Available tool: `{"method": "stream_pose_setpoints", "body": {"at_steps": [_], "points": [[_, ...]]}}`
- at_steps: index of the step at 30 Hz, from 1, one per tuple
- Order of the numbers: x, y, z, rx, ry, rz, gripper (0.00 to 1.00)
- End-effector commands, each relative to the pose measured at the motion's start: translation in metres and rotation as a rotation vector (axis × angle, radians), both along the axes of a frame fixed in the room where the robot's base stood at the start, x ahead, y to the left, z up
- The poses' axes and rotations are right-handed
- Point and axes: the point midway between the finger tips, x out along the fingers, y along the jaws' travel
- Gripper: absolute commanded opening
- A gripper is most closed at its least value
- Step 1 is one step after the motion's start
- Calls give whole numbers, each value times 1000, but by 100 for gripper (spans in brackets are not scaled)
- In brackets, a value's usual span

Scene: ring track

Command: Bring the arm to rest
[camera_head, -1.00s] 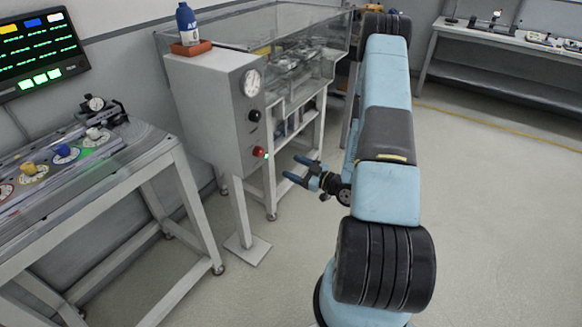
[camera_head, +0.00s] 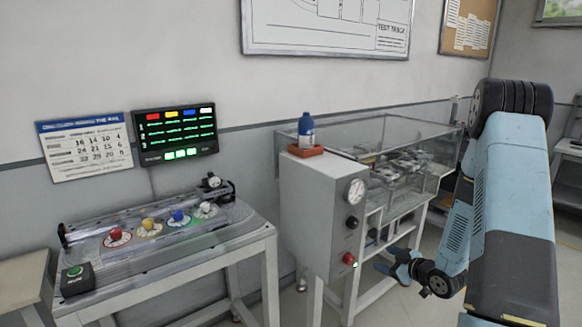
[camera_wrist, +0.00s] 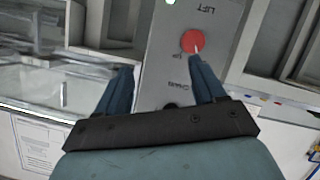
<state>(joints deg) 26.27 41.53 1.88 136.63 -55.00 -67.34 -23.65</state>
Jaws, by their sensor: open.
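My blue arm (camera_head: 512,215) rises at the right of the head view, bent at a high dark joint. My gripper (camera_head: 386,260) is low beside the grey control cabinet (camera_head: 310,215), a little right of its red button (camera_head: 348,258). In the wrist view my gripper (camera_wrist: 160,68) is open, with nothing between its fingers. The red button (camera_wrist: 190,41) shows beyond the right finger on a grey panel marked LIFT. I see no contact with it; the exact gap is unclear.
A glass-walled tank (camera_head: 400,165) on a white frame stands behind the gripper. A blue bottle (camera_head: 306,130) stands in an orange tray (camera_head: 305,150) on the cabinet. A bench (camera_head: 170,270) with coloured knobs is at left. Open floor shows at right in the earlier view.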

Motion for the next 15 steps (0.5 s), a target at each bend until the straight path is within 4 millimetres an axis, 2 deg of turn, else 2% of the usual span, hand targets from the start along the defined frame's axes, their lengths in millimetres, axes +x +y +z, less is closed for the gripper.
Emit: {"method": "stream_pose_setpoints", "body": {"at_steps": [1,7,15], "points": [[5,-1,13,-33,12,-15,69],[14,-10,53,-138,83,-102,69],[11,-18,114,-230,170,-246,69]]}}
